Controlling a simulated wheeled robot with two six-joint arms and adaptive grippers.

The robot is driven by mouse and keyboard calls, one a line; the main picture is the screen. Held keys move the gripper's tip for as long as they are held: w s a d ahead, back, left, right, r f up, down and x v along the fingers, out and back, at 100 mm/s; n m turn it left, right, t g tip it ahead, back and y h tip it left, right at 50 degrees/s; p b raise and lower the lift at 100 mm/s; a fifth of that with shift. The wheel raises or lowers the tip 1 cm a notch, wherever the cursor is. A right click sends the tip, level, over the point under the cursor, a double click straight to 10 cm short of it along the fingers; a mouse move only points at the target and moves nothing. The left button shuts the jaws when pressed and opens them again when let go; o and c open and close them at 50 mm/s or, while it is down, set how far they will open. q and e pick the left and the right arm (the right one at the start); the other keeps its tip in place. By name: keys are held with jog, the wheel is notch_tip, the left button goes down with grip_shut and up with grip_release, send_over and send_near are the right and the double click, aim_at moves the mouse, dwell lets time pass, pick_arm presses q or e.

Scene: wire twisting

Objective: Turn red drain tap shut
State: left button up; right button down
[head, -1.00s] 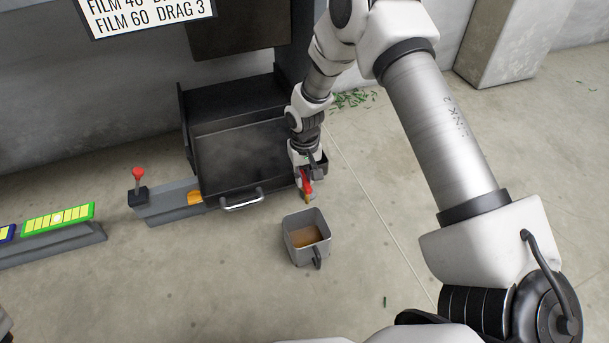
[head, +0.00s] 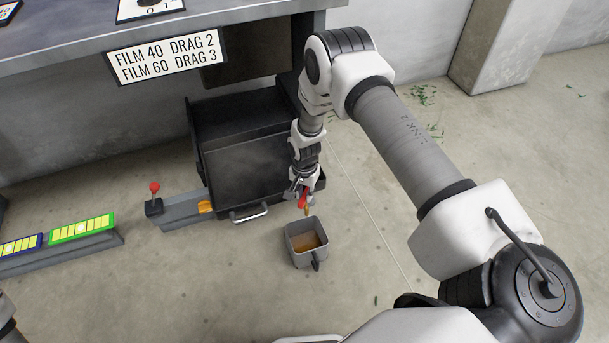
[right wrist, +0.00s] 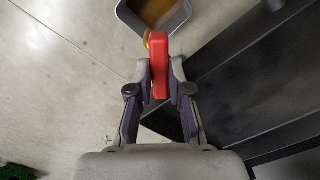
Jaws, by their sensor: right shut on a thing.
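The red drain tap (head: 303,200) sticks out at the right front corner of the black box-shaped tank (head: 250,165). My right gripper (head: 299,193) is at the tap. In the right wrist view the red tap handle (right wrist: 160,62) stands between the two fingers of my right gripper (right wrist: 160,80), which are closed on it. A brassy spout shows just beyond the handle. A grey jug (head: 308,243) with brown liquid stands on the floor below and in front of the tap. Its corner also shows in the right wrist view (right wrist: 128,18). My left gripper is not in view.
A grey rail with a red-knobbed lever (head: 155,190) stands left of the tank. Green and blue framed yellow panels (head: 82,228) lie further left. A bench with a "FILM 40 DRAG 2" sign (head: 166,58) overhangs the tank.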

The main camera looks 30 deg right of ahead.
jog(key=m+p, duration=0.4)
jog(key=shift+r+m, duration=0.2)
jog(key=shift+m, duration=0.1)
jog(key=shift+m+p, duration=1)
jog(key=shift+m, duration=0.2)
jog(key=shift+f+m+p, duration=0.2)
jog(key=shift+m+p, duration=0.35)
jog(key=shift+m, duration=0.55)
jog(key=c, duration=1.1)
grip_release()
